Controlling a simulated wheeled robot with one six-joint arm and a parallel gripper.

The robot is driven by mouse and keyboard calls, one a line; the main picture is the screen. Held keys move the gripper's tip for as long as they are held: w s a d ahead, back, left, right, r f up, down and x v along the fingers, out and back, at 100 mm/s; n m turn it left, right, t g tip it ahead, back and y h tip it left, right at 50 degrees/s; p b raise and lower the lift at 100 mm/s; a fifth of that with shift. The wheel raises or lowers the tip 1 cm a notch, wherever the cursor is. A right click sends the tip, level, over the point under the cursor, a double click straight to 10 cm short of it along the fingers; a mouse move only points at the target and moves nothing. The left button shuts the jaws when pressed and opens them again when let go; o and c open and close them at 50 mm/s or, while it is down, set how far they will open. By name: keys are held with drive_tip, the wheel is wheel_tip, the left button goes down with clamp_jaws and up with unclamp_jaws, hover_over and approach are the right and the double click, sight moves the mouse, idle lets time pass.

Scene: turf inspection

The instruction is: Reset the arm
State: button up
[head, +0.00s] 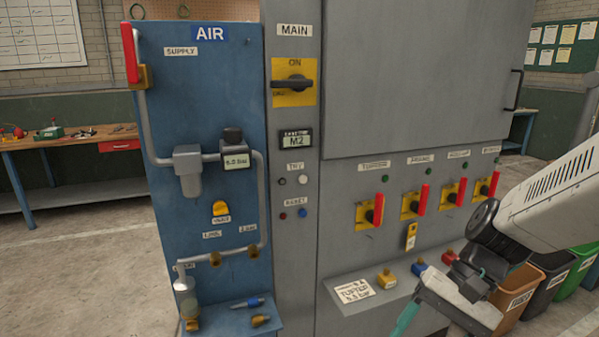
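My gripper (432,312) is at the lower right in the head view, at the end of my white arm. It points down and to the left, in front of the grey cabinet's lower ledge (345,303). A teal finger part shows, but the fingertips run toward the bottom edge of the picture and the gap between them cannot be made out. No held object can be made out. My arm partly hides the ledge's right end and the bins behind it.
A blue AIR panel (195,110) with pipes stands left of the grey cabinet (415,80). The MAIN switch (294,83) and several red-handled switches (376,209) are on the cabinet. Bins (520,290) stand at right. A workbench (75,140) is at left; floor there is clear.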

drive_tip(key=s+d+r+n+t+h, duration=0.4)
drive_tip(key=s+d+r+n+h, duration=0.1)
drive_tip(key=s+d+r+h, duration=0.1)
drive_tip(key=shift+s+d+r+t, duration=0.4)
drive_tip(key=shift+s+r, duration=0.6)
drive_tip(key=shift+r, duration=0.7)
drive_tip(key=shift+d, duration=0.1)
idle(0.6)
